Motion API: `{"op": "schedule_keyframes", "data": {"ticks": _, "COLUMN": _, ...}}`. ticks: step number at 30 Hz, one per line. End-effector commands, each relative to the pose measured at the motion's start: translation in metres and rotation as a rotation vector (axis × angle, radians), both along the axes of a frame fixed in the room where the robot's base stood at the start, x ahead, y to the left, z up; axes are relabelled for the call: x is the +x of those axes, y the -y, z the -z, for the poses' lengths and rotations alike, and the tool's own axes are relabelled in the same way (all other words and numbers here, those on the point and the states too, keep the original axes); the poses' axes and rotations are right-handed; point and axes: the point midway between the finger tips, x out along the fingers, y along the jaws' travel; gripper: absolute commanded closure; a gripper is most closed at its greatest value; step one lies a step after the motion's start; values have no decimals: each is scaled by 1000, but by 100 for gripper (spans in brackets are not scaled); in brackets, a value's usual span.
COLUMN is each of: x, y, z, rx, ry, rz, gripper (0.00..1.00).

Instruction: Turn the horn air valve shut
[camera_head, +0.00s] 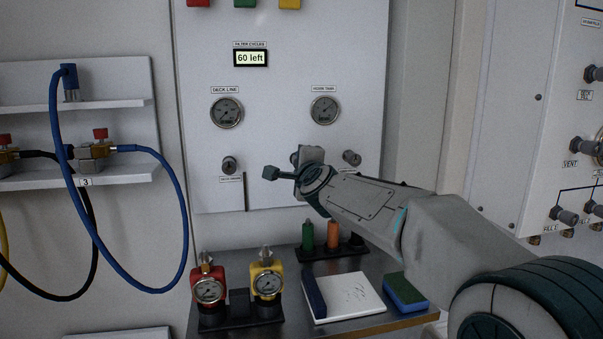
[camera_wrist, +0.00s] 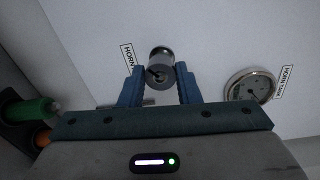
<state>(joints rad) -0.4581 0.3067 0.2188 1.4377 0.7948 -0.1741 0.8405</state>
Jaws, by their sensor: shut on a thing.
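The horn air valve's grey round knob (camera_wrist: 159,74) sticks out from the white panel beside a partly hidden label (camera_wrist: 127,58) reading "HORN". My gripper (camera_wrist: 160,82) has its two blue fingers on either side of the knob, shut on it. A dark slot or mark shows on the knob's face. In the head view my gripper (camera_head: 312,160) is against the panel (camera_head: 275,120) below the horn tank gauge (camera_head: 325,110); it hides most of the valve and its label there. The gauge also shows in the wrist view (camera_wrist: 250,88).
Other knobs stand left (camera_head: 229,165) and right (camera_head: 352,158) of my gripper. A bench below carries red (camera_head: 208,287) and yellow (camera_head: 267,281) gauges, a white board (camera_head: 352,296), a sponge (camera_head: 405,291), and green and orange cylinders. Hoses hang at left.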

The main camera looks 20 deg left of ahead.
Motion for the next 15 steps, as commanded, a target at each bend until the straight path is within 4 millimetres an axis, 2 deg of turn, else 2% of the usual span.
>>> {"op": "schedule_keyframes", "data": {"ticks": 15, "x": 2, "y": 2, "z": 0, "rx": 420, "ry": -253, "rz": 3, "gripper": 93}}
